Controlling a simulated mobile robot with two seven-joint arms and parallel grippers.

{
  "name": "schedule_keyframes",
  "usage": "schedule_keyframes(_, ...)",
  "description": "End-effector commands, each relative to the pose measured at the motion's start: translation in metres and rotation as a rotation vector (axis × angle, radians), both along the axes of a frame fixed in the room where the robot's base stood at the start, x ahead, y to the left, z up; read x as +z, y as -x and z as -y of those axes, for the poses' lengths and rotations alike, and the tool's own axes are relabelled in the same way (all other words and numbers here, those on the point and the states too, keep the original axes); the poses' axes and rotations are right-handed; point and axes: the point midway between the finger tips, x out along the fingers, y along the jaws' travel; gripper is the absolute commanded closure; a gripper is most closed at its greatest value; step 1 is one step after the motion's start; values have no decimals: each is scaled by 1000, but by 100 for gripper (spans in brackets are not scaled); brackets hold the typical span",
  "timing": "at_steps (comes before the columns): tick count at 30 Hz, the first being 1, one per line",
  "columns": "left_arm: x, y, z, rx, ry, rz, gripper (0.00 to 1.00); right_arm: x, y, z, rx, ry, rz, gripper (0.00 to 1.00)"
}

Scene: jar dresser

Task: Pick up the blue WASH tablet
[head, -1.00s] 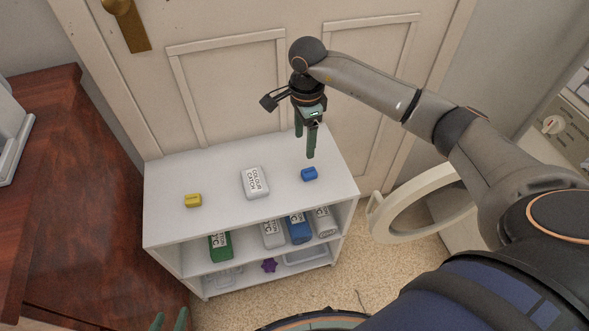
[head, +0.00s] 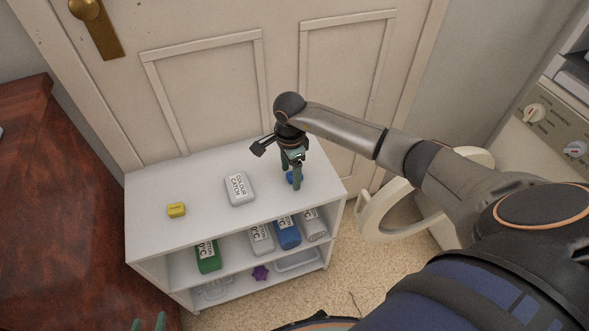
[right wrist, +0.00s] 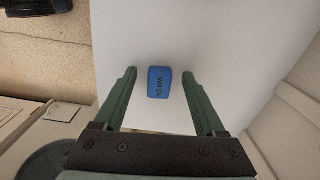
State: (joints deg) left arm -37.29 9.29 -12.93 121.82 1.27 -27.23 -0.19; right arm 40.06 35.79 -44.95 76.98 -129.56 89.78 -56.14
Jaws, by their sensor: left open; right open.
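The blue WASH tablet (right wrist: 159,83) lies on the white shelf top, between and just ahead of my right gripper's two green fingers (right wrist: 160,88) in the right wrist view. There is a gap on each side of it. In the head view my right gripper (head: 292,178) points down over the blue tablet (head: 290,177), which is partly hidden behind a finger. The right gripper is open and empty. Only the green fingertips of my left gripper (head: 148,322) show at the bottom edge of the head view, apart and empty.
On the shelf top (head: 150,190) stand a white COLOUR CATCH box (head: 240,189) and a yellow tablet (head: 176,210). Lower shelves hold a green bottle (head: 208,257), a blue bottle (head: 287,232) and other containers. A door stands behind; an open round washer door (head: 375,215) is at right.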

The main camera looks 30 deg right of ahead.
Motion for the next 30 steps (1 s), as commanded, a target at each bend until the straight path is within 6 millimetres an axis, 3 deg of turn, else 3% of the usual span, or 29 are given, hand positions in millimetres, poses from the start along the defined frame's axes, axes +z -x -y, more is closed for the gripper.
schedule_keyframes(6, 0, 1, 1, -1, 1, 0, 50, -1, 0, 0, 0, -1, 1, 29)
schedule_keyframes(25, -1, 1, 1, -2, 0, -3, 50, 0, 0, 0, 0, -1, 0, 100)
schedule_keyframes(30, -1, 1, 1, -2, 0, -4, 50, 0, 0, 0, 0, -1, 0, 100)
